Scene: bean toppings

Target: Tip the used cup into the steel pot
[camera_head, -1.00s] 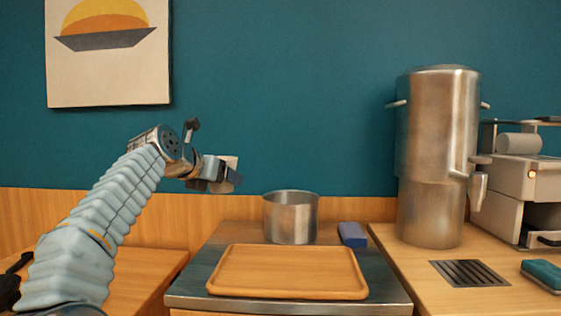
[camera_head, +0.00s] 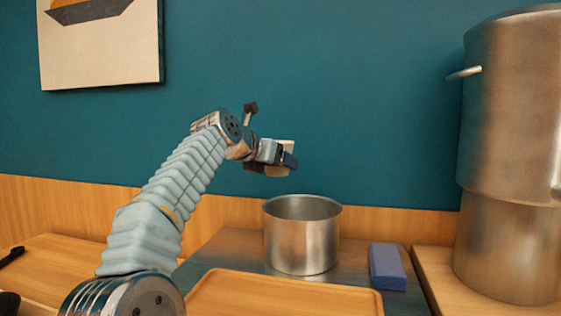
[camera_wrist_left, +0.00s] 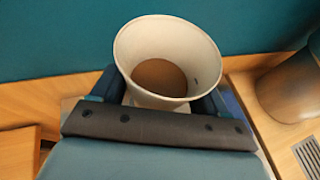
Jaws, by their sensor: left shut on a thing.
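The used cup (camera_wrist_left: 165,50) is white with some brown content at its bottom, seen from above in the left wrist view. My left gripper (camera_head: 283,159) is shut on it; in the head view the cup (camera_head: 285,146) is mostly hidden by the fingers. The gripper holds it in the air above the back left part of the steel pot, apart from it. The steel pot (camera_head: 302,240) stands upright and open on a dark counter. Its inside bottom is hidden. My right gripper is in neither view.
A wooden tray (camera_head: 283,281) lies in front of the pot. A blue block (camera_head: 387,267) lies right of the pot. A tall steel urn (camera_head: 507,150) stands on the wooden counter at the right. A teal wall is behind.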

